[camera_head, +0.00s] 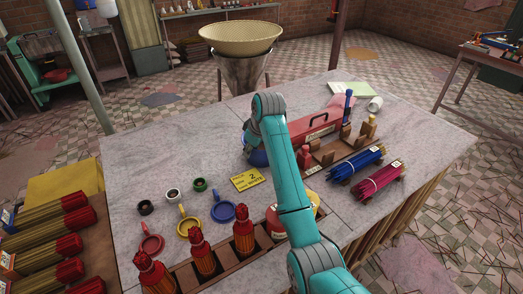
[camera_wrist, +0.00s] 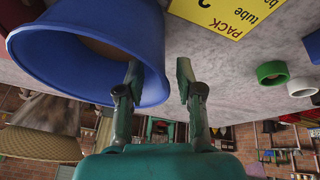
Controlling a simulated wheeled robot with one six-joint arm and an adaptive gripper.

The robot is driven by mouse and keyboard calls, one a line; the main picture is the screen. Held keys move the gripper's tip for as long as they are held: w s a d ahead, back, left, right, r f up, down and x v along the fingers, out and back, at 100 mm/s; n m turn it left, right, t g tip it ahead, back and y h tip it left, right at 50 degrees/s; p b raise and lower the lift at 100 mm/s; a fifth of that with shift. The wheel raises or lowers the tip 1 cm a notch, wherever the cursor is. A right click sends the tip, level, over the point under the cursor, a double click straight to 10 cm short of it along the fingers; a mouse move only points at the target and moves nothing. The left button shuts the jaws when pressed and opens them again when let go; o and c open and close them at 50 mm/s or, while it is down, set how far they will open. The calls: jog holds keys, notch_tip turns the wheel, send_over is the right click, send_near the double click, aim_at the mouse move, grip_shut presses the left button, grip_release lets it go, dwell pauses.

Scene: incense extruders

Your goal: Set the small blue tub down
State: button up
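The small blue tub (camera_wrist: 95,62) fills the upper left of the wrist view, with its open mouth toward the camera and something brown inside. In the head view only part of the tub (camera_head: 257,158) shows, low at the table behind my teal arm. My gripper (camera_wrist: 157,82) has its fingers apart, one over the tub's mouth and the other outside its wall. The rim lies between them, and a gap shows beside the outer finger. The tub's underside is hidden, so I cannot tell if it touches the table.
A yellow label card (camera_head: 249,179) lies beside the tub. Small rings, including a green one (camera_head: 199,184), and coloured scoops, including a blue one (camera_head: 223,211), lie to the left. The table's back left is clear.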

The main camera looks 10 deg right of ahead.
jog(key=shift+x, duration=1.5)
jog(key=shift+d, duration=0.15)
grip_shut()
